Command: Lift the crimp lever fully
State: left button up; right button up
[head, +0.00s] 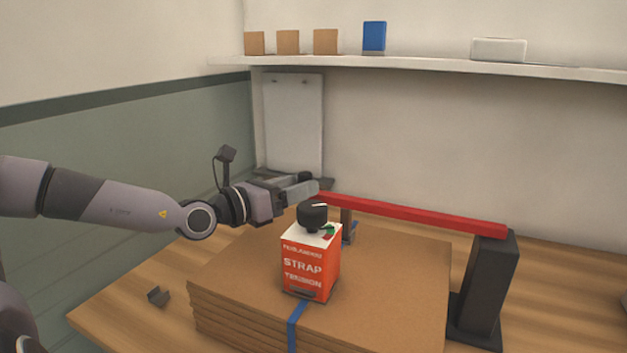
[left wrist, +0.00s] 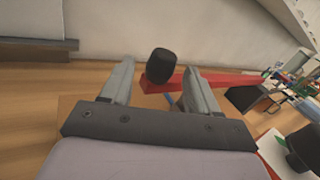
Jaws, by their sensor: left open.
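The crimp lever is a red bar (head: 415,213) running nearly level from a black post (head: 487,285) at the right to near my left gripper (head: 303,186). In the left wrist view the red bar (left wrist: 240,81) reaches rightward behind the fingers. A black grip (left wrist: 159,66) at its near end shows between the two spread fingers of my left gripper (left wrist: 159,70). The gripper is open; I cannot tell whether a finger touches the grip. In the head view the fingers partly hide that grip. My right gripper is not in view.
An orange strap tension box (head: 310,265) with a black knob (head: 312,215) stands on stacked brown sheets (head: 400,290), in front of the lever. A blue strap (head: 295,325) crosses the stack. A small dark bracket (head: 158,297) lies on the wooden table (head: 115,310). A shelf (head: 430,67) runs above.

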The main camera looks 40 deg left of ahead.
aim_at(306, 180)
pick_arm(q)
jog(key=shift+w+d, duration=0.15)
jog(key=shift+w, duration=0.9)
jog(key=shift+w+r+p, duration=0.2)
jog(key=shift+p, duration=0.4)
jog(key=shift+w+p, duration=0.4)
jog(key=shift+p, duration=0.1)
jog(key=shift+w+p, duration=0.3)
jog(key=shift+p, duration=0.05)
jog(key=shift+w+d+f, duration=0.15)
jog(key=shift+w+d, duration=0.05)
jog(key=shift+w, duration=0.05)
grip_shut()
